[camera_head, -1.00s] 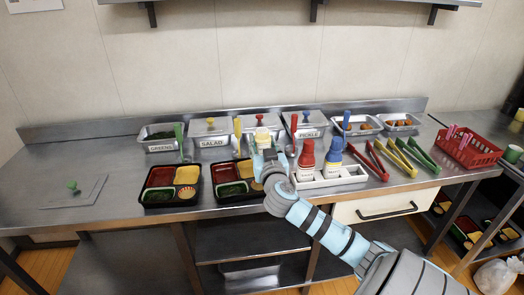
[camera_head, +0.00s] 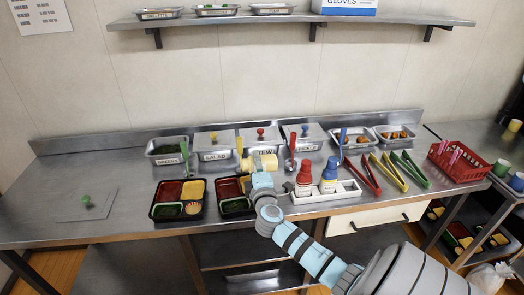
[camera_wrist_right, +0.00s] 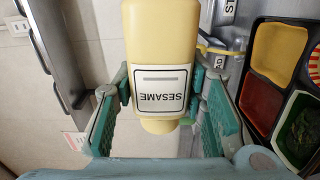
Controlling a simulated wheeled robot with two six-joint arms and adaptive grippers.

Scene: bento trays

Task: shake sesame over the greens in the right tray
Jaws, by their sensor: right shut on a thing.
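The sesame shaker (camera_head: 262,162) is a pale yellow bottle, tipped over on its side in the head view. My right gripper (camera_head: 262,176) is shut on it and holds it above the back part of the right tray (camera_head: 222,214). In the right wrist view the shaker (camera_wrist_right: 158,40) sits between the fingers (camera_wrist_right: 160,92), with its SESAME label upside down. The greens (camera_head: 235,205) lie in the front left compartment of the right tray. My arm hides the right side of that tray. My left gripper is not in view.
The left tray (camera_head: 153,212) stands beside the right one. Lidded steel containers (camera_head: 213,140) line the back. A red bottle (camera_head: 304,178) and a blue bottle (camera_head: 329,175) stand in a white holder (camera_head: 345,192) right of my gripper. The counter's left end holds a flat board (camera_head: 70,205).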

